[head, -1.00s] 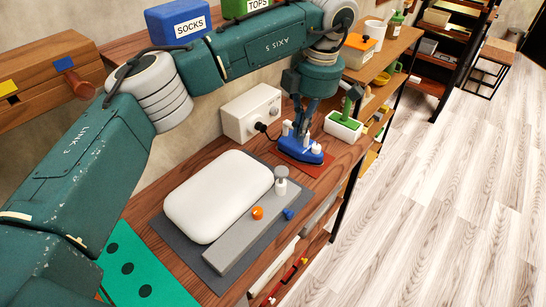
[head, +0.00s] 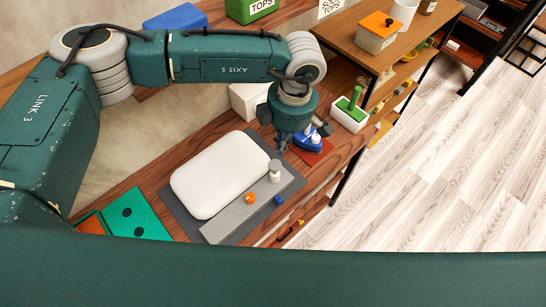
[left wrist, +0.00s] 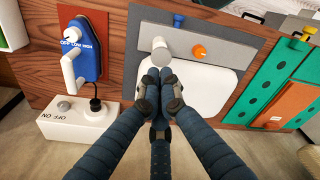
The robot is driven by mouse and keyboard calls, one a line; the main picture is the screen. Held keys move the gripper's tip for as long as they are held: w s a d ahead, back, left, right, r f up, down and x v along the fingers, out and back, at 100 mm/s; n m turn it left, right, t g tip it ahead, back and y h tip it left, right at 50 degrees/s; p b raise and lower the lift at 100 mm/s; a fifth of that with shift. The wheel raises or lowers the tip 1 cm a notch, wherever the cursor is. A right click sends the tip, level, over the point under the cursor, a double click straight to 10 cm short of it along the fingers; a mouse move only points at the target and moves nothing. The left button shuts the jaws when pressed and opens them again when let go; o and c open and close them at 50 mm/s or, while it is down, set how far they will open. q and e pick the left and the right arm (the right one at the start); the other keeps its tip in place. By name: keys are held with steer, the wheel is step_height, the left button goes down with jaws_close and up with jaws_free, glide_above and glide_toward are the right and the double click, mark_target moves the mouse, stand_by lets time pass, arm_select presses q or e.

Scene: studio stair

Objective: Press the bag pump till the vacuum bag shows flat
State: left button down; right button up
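The vacuum bag (head: 218,173) is a white, rounded, puffed-up pad on a dark grey mat (head: 186,216). The bag pump (head: 275,170) is a short upright cylinder with a grey cap, on a light grey bar beside the bag. In the left wrist view the pump's cap (left wrist: 160,48) shows just beyond my fingertips, and part of the bag (left wrist: 208,90) lies behind my fingers. My left gripper (head: 281,150) hangs close to the pump, fingers down. In the left wrist view its fingertips (left wrist: 159,76) are together with nothing between them. Contact with the pump cannot be told. My right gripper is not in view.
An orange knob (head: 250,198) and a blue knob (head: 279,199) sit by the bar. A blue device (head: 307,139) stands on a red mat behind my gripper. A white switch box (left wrist: 78,120), a white planter-like box (head: 348,116) and a green board (head: 137,214) are nearby.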

mark_target(277, 165)
arm_select(q)
steer(key=shift+f, duration=0.55)
steer(key=shift+a+f+b, duration=0.2)
steer(key=shift+f+b, duration=0.25)
steer(key=shift+f, duration=1.05)
steer(key=shift+a+f+b, duration=0.15)
steer(key=shift+f+b, duration=0.3)
steer(key=shift+f, duration=1)
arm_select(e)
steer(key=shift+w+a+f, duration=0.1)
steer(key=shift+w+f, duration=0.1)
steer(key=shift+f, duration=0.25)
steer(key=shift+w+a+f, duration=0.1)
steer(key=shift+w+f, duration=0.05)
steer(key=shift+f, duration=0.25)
